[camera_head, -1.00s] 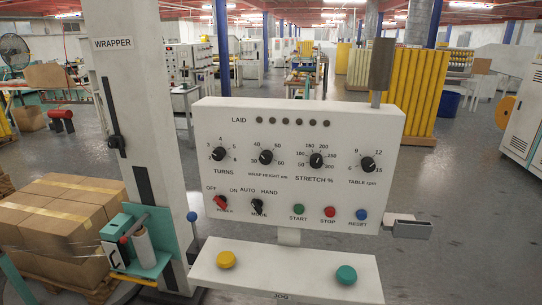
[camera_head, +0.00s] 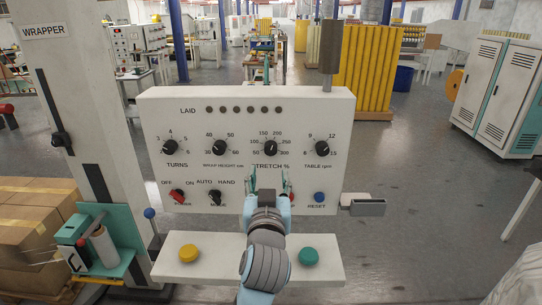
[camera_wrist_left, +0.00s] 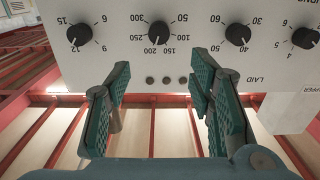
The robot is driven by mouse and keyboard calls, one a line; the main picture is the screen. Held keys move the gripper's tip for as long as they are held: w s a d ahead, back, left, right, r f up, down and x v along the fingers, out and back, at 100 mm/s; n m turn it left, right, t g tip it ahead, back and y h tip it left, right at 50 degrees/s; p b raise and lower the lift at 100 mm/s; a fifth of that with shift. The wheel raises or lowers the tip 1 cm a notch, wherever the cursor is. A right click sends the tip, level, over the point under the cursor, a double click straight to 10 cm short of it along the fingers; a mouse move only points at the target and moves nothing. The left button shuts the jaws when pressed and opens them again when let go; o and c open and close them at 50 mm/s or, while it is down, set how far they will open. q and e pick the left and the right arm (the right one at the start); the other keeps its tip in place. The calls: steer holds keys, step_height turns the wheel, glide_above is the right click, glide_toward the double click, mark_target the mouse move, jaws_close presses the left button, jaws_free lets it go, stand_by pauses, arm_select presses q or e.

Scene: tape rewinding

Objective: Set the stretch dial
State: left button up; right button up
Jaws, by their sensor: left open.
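The stretch dial (camera_head: 271,148) is a black round knob on the white control panel (camera_head: 340,130), with numbers from 50 to 300 around it. It also shows in the left wrist view (camera_wrist_left: 158,31), upside down, with its mark pointing roughly towards 200; the exact setting is hard to read. My left gripper (camera_head: 270,180) is in front of the panel, just below the dial, and covers the start and stop buttons. In the left wrist view its teal fingers (camera_wrist_left: 162,78) are apart and empty, with the dial ahead of the gap, untouched. My right gripper is not in view.
The wrap height dial (camera_head: 219,148) and table dial (camera_head: 323,148) flank the stretch dial. Power (camera_head: 177,195) and mode (camera_head: 214,197) switches and a blue reset button (camera_head: 319,197) sit below. A shelf holds yellow (camera_head: 189,253) and teal (camera_head: 308,256) buttons. A grey holder (camera_head: 366,207) juts out right.

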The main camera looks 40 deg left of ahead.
mark_target(271, 150)
arm_select(q)
steer(key=p+x, duration=0.1)
steer(key=x, duration=1.2)
steer(key=shift+w+a+f, duration=0.1)
steer(key=shift+w+a, duration=0.1)
steer(key=shift+w, duration=0.15)
steer(key=shift+c, duration=0.5)
steer(key=c, duration=1)
steer(key=shift+m+p, duration=0.5)
steer(key=shift+p, duration=0.15)
steer(key=shift+c, duration=0.2)
steer(key=o, duration=1.1)
steer(key=shift+o, duration=0.2)
